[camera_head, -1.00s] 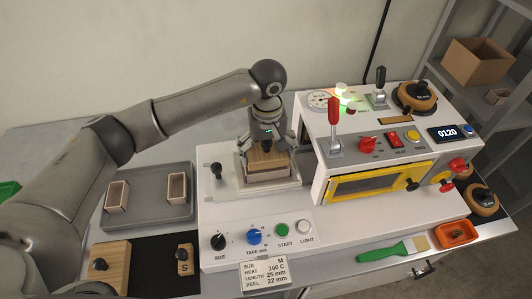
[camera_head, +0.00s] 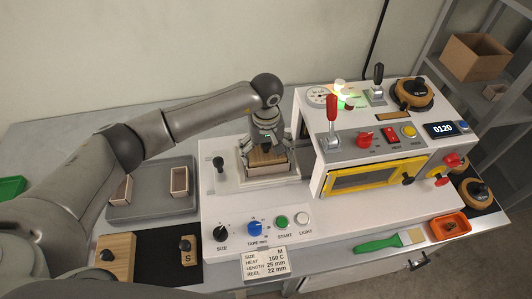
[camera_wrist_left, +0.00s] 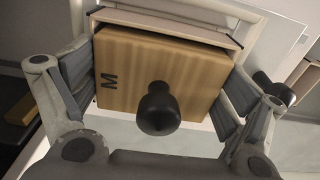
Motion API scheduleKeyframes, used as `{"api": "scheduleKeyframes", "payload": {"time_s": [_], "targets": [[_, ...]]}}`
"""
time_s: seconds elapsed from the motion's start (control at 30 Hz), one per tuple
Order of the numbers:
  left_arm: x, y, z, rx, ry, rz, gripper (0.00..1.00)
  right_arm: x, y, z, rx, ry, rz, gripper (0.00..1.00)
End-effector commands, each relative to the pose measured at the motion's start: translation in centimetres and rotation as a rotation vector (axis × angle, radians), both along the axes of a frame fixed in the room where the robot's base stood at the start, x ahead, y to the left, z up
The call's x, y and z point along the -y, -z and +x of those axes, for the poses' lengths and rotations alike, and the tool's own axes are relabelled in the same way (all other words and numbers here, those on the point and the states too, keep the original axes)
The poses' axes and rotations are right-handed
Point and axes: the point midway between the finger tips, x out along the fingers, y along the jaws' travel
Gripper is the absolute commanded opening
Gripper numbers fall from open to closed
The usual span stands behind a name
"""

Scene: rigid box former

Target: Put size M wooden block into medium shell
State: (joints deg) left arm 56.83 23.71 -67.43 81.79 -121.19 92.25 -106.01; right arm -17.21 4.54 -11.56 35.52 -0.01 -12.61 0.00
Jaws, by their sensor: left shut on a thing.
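The size M wooden block (camera_head: 262,158) is light wood, marked M, with a black knob. It also shows in the wrist view (camera_wrist_left: 128,72). My left gripper (camera_head: 266,146) points down over the machine, its fingers shut on two opposite sides of the block. The medium shell (camera_head: 268,170) is a pale open box on the machine's white plate. In the wrist view its rim (camera_wrist_left: 170,27) shows along the block's far edge. The block is at the shell's opening, roughly in line with it. The fingers hide how deep it sits. My right gripper is out of view.
The machine (camera_head: 345,155) with levers and a yellow-framed window stands close right of the gripper. A grey tray (camera_head: 150,208) with two small shells lies left. An S block (camera_head: 187,250) and a larger wooden block (camera_head: 118,258) sit on a black mat in front.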

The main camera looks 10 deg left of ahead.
Motion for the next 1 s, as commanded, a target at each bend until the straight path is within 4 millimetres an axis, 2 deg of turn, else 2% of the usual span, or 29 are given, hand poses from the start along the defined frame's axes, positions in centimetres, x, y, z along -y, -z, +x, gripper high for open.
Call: {"api": "scheduleKeyframes", "payload": {"time_s": [0.03, 0.13, 0.2, 0.27, 0.3, 0.47, 0.5, 0.77, 1.0], "targets": [[0.0, 1.3, -0.6, -0.018, 0.001, 0.004, 0.65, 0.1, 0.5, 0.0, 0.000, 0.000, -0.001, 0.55], [0.0, 1.6, -0.7, -0.019, 0.001, 0.004, 0.65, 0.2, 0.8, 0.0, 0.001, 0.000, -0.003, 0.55], [0.0, 1.8, -0.7, -0.019, 0.000, 0.004, 0.57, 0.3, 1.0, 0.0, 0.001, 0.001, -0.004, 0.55], [0.0, 1.9, -0.6, -0.019, 0.000, 0.004, 0.57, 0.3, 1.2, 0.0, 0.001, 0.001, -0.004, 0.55], [0.0, 2.0, -0.6, -0.019, 0.000, 0.004, 0.52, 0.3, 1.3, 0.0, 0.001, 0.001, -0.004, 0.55], [0.0, 2.0, -0.6, -0.019, -0.001, 0.003, 0.53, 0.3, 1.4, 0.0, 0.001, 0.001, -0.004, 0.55], [-0.1, 2.1, -0.6, -0.020, -0.002, 0.004, 1.00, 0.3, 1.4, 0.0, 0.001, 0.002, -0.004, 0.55], [-0.1, 1.9, -0.6, -0.021, -0.001, 0.005, 1.00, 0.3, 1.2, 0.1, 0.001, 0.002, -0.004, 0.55], [-0.1, 0.2, -0.7, -0.023, 0.000, 0.006, 1.00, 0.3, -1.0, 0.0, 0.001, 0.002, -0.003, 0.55]]}}
